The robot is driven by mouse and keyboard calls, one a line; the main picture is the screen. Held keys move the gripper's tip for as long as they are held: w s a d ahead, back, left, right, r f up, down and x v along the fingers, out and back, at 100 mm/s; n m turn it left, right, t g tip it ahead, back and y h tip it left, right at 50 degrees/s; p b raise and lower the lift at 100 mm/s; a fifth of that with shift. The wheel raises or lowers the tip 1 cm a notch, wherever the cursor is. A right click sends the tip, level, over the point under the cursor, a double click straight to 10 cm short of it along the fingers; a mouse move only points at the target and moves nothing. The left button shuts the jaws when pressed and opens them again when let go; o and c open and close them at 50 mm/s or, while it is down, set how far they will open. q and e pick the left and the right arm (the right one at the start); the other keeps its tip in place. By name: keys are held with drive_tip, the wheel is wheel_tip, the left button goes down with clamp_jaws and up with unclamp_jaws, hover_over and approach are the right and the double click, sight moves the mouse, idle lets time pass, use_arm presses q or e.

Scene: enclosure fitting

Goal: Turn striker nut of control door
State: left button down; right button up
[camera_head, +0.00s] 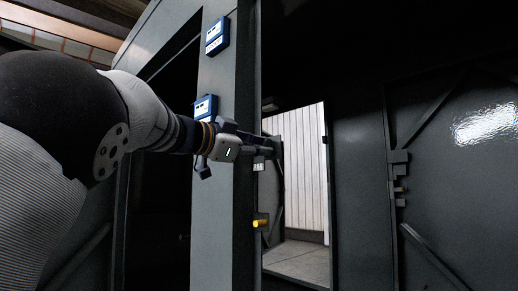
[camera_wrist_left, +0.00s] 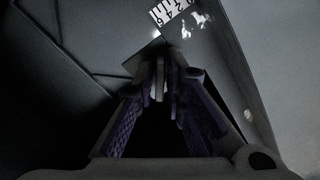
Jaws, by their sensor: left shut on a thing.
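My left gripper (camera_head: 268,152) reaches in from the left, past the grey post, to a bracket at the edge of the opening. In the left wrist view my left gripper (camera_wrist_left: 165,85) has its two purple-grey fingers closed around a small metal piece, which appears to be the striker nut (camera_wrist_left: 160,76). The fingertips hide most of it, so its turn angle cannot be told. A white numbered scale (camera_wrist_left: 170,11) lies just above the fingertips. My right gripper is not in view. Which panel is the control door is not clear.
The grey post (camera_head: 245,200) stands close beside my left forearm. Two blue boxes (camera_head: 217,36) are fixed to it, and a yellow fitting (camera_head: 260,220) sits lower down. A dark door (camera_head: 455,165) with a latch (camera_head: 399,178) stands at right. The opening between shows a white wall (camera_head: 305,170).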

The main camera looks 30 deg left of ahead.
use_arm(q)
drive_tip(key=c, duration=1.7)
unclamp_jaws()
drive_tip(key=v, duration=1.2)
